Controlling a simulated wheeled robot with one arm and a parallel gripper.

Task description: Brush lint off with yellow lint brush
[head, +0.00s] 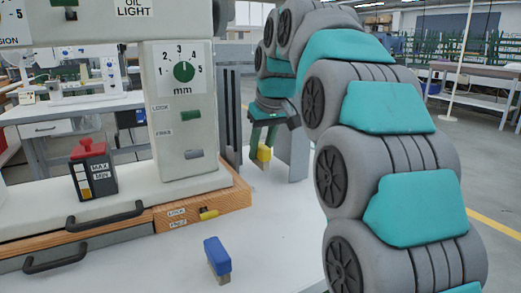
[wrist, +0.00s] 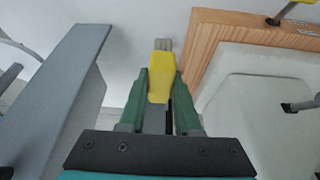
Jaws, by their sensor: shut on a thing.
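The yellow lint brush (head: 264,154) is held in my gripper (head: 262,138), which points down beside the right end of the press. The brush also shows in the wrist view (wrist: 159,84), between the two green fingers of my gripper (wrist: 160,90). Its grey end sticks out past the fingertips, over the white table. I cannot tell whether it touches anything. No lint is clear to see.
The press (head: 186,125) has a wooden base (head: 212,204) with a yellow latch (head: 208,213) and black handles. A black oil box (head: 93,172) with a red cap stands on it. A grey upright panel (wrist: 65,90) flanks my gripper.

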